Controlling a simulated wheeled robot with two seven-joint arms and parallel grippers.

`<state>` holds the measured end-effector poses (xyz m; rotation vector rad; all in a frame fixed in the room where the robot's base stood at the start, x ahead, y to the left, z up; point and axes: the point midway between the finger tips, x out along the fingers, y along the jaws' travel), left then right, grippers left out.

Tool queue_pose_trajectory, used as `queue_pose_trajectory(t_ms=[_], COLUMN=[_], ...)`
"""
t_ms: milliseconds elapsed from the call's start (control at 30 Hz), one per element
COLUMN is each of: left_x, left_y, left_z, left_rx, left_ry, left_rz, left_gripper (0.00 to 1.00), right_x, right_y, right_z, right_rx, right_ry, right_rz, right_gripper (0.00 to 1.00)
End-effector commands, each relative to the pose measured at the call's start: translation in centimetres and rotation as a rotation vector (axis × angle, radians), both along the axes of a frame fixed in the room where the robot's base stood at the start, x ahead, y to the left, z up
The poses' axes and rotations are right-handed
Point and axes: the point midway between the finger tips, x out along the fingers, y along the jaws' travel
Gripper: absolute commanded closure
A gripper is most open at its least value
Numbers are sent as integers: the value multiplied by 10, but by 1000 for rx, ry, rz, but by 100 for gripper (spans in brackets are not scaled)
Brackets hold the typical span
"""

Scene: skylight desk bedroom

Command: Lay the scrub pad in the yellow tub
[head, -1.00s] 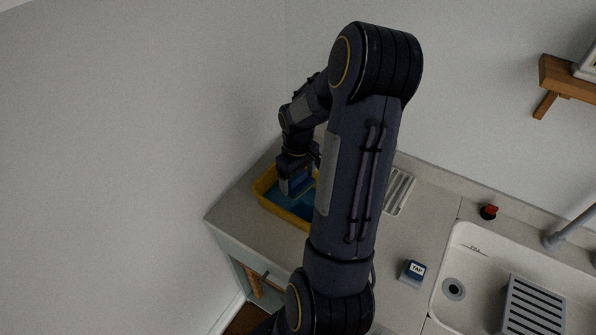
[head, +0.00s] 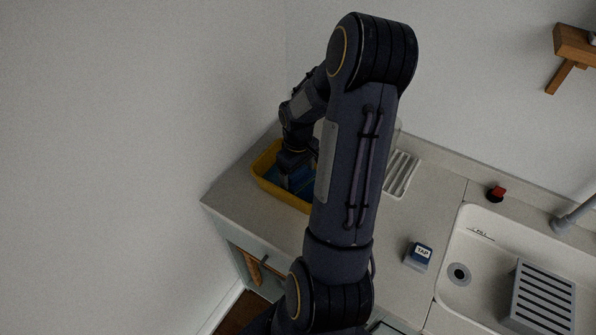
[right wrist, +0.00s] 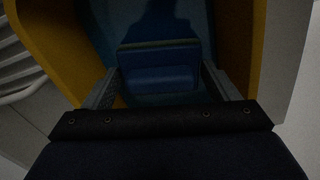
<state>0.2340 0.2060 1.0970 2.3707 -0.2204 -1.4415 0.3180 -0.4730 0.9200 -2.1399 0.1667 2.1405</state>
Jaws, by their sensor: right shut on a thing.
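The yellow tub (head: 267,184) stands on the counter near the wall, with a blue bottom. Its yellow walls (right wrist: 255,50) also show on both sides in the right wrist view. My right gripper (head: 297,182) reaches down inside the tub. In the right wrist view its two fingers (right wrist: 160,85) are shut on the scrub pad (right wrist: 160,70), a blue block with a thin greenish edge. The pad is low in the tub, over the blue bottom; I cannot tell whether it touches it. In the head view the arm hides part of the tub. My left gripper is not in view.
A white ribbed rack (head: 401,174) lies right of the tub. A small block labelled TAP (head: 419,254) stands by the sink (head: 480,240), which holds a grey slatted rack (head: 543,296). A red-topped item (head: 496,193) is at the back. The counter's left front is clear.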

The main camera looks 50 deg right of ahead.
Motion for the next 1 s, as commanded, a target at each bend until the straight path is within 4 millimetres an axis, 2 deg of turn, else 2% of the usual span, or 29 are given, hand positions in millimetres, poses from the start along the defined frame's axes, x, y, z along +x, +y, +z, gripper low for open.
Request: queue_pose_trajectory(t_ms=[1000], left_x=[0], left_y=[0], left_z=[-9], left_rx=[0], left_ry=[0], left_rz=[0], left_gripper=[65], right_x=[0], right_y=[0], right_z=[-10], right_rx=[0], right_ry=[0], right_rz=[0], right_gripper=[41])
